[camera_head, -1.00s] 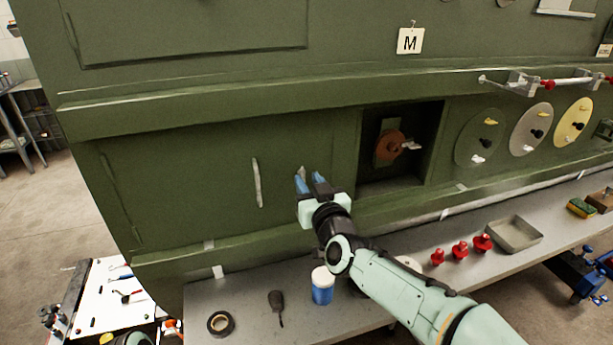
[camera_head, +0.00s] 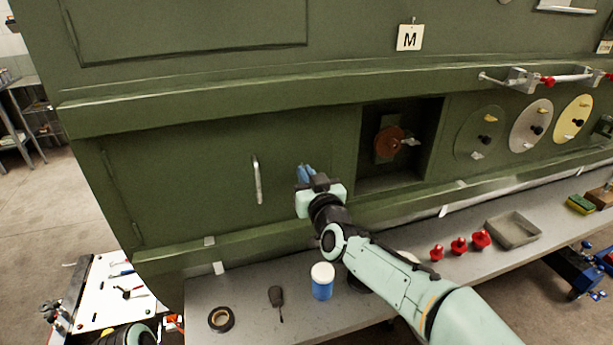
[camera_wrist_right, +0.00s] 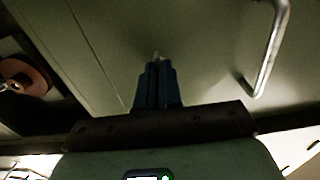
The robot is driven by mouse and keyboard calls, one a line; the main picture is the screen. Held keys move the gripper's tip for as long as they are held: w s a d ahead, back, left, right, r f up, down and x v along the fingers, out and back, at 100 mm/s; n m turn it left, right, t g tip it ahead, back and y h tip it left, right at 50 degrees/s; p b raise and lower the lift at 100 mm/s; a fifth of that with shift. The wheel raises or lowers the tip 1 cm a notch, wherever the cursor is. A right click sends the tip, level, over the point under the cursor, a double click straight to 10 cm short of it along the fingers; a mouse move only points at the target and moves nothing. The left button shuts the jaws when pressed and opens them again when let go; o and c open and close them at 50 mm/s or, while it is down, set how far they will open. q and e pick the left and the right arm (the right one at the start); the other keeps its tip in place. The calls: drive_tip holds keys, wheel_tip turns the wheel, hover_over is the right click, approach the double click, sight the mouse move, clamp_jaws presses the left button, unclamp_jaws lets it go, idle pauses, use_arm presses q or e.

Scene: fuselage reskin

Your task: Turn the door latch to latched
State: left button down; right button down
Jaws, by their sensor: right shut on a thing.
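The green door panel (camera_head: 225,150) is in the fuselage side, with a pale upright bar handle (camera_head: 258,180) left of my gripper. The handle also shows in the right wrist view (camera_wrist_right: 272,50). My right gripper (camera_head: 306,174) is at the door's right part, its blue fingers pointing at the panel. In the right wrist view the fingers (camera_wrist_right: 157,85) are close together, shut on the door latch (camera_wrist_right: 156,56). Only a small pale tip of the latch shows beyond them; its turn angle cannot be told. My left gripper is not in view.
Right of the door is an open recess with a reddish-brown round part (camera_head: 389,141). Below, the grey bench (camera_head: 250,327) holds a blue jar (camera_head: 322,282), black tape (camera_head: 221,319), a screwdriver (camera_head: 276,300), red knobs (camera_head: 459,246) and a grey tray (camera_head: 513,230).

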use_arm(q)
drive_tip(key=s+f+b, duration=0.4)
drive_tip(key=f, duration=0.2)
drive_tip(key=shift+b, duration=0.3)
use_arm(e)
drive_tip(key=shift+d+f+m, duration=0.1)
drive_tip(key=shift+m, duration=4.25)
drive_tip(key=shift+d+f+m, duration=0.1)
drive_tip(key=shift+m, duration=4.55)
drive_tip(key=c, duration=1.3)
unclamp_jaws()
